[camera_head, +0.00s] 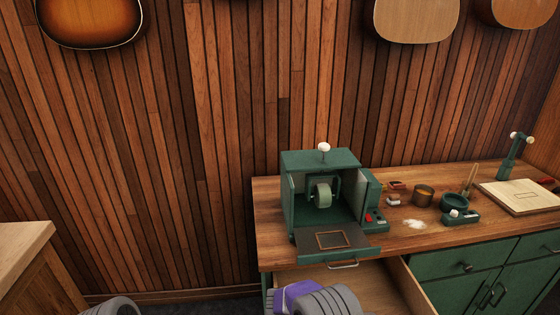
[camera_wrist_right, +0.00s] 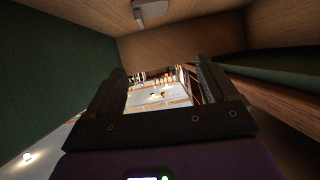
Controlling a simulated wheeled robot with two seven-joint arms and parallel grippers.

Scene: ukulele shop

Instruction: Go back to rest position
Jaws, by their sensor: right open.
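My right gripper (camera_wrist_right: 160,80) shows in the right wrist view. Its two dark fingers stand apart with nothing between them. Green and wooden panels surround it closely there. In the head view my grey and purple right arm is at the bottom middle, in front of the workbench and over the open drawer (camera_head: 376,284). The fingers of my right gripper are hidden there. Only a grey piece of my left arm shows at the bottom left edge. My left gripper is out of view.
A wooden counter (camera_head: 25,238) stands at left. Between them the floor is partly clear.

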